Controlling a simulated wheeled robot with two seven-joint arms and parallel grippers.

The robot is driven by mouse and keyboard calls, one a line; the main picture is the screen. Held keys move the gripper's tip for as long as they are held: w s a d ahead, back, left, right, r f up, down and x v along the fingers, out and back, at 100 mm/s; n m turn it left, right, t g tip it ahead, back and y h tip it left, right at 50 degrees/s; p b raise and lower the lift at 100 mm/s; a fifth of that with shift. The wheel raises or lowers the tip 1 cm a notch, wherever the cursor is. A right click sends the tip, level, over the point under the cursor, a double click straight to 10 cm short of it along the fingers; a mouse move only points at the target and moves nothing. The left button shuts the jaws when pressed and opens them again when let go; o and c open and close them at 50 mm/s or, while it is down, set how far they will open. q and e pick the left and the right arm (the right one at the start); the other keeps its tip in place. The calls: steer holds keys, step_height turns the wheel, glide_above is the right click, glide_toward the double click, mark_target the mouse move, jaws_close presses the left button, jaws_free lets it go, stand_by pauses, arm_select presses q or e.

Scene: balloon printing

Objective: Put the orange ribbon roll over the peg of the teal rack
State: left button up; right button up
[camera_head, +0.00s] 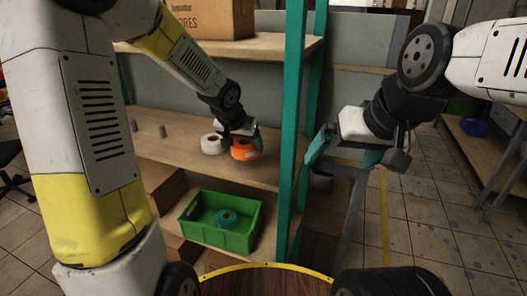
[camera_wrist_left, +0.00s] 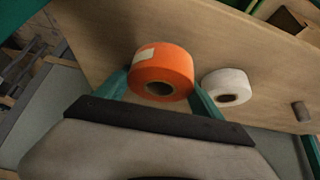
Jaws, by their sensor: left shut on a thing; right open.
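The orange ribbon roll (camera_head: 243,151) is between the teal fingers of my left gripper (camera_head: 240,136), at the middle shelf of the teal rack (camera_head: 293,110). In the left wrist view the orange roll (camera_wrist_left: 162,68) has a pale label and a dark, empty-looking hole, with a finger of my left gripper (camera_wrist_left: 160,92) on each side. I cannot tell whether the roll touches the shelf. Small grey pegs (camera_head: 162,131) stand on the shelf to the left; one grey peg (camera_wrist_left: 301,111) shows at the wrist view's right. My right gripper (camera_head: 345,153) is open and empty, right of the rack post.
A white roll (camera_head: 212,144) stands just left of the orange one. A green crate (camera_head: 218,238) with a teal roll (camera_head: 227,217) inside is below the shelf. A cardboard box (camera_head: 212,18) is on the top shelf. The teal post stands between my grippers.

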arm_select(q)
steer(key=shift+s+a, duration=0.15)
steer(key=shift+a, duration=0.15)
steer(key=s+a+r, duration=0.2)
steer(key=s+a, duration=0.6)
steer(key=a, duration=0.3)
steer(key=shift+s+a, duration=0.35)
steer(key=shift+a, duration=0.05)
